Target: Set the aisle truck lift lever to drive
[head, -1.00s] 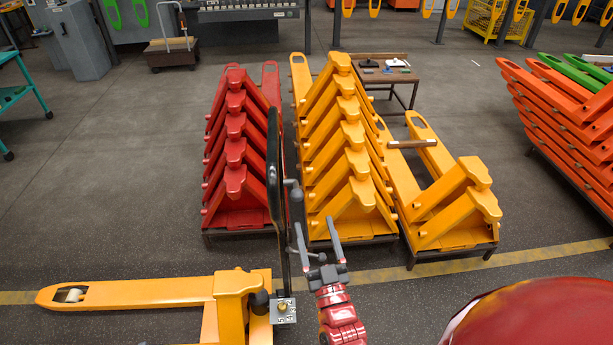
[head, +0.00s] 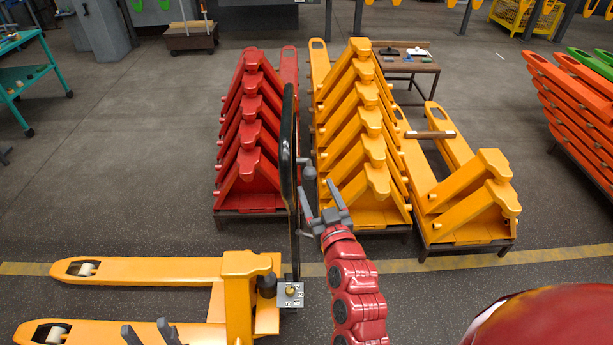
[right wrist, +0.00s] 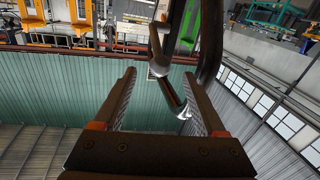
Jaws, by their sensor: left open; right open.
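The aisle truck (head: 237,295) is a yellow pallet truck at the lower left of the head view, forks pointing left. Its black loop handle (head: 287,150) stands upright. A small grey lever with a rounded end (head: 308,171) sticks out from the handle's right side. My right gripper (head: 318,190) is open just below and beside the lever. In the right wrist view the lever (right wrist: 166,85) appears between the open fingers of my right gripper (right wrist: 160,78); I cannot tell whether they touch. My left gripper (head: 146,326) is open and empty at the bottom edge, over the truck's forks.
Stacks of red (head: 250,190) and yellow (head: 365,205) pallet trucks stand just behind the handle. A small table (head: 415,66) is at the back, orange stacked trucks (head: 575,120) at the right. Open floor lies to the left.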

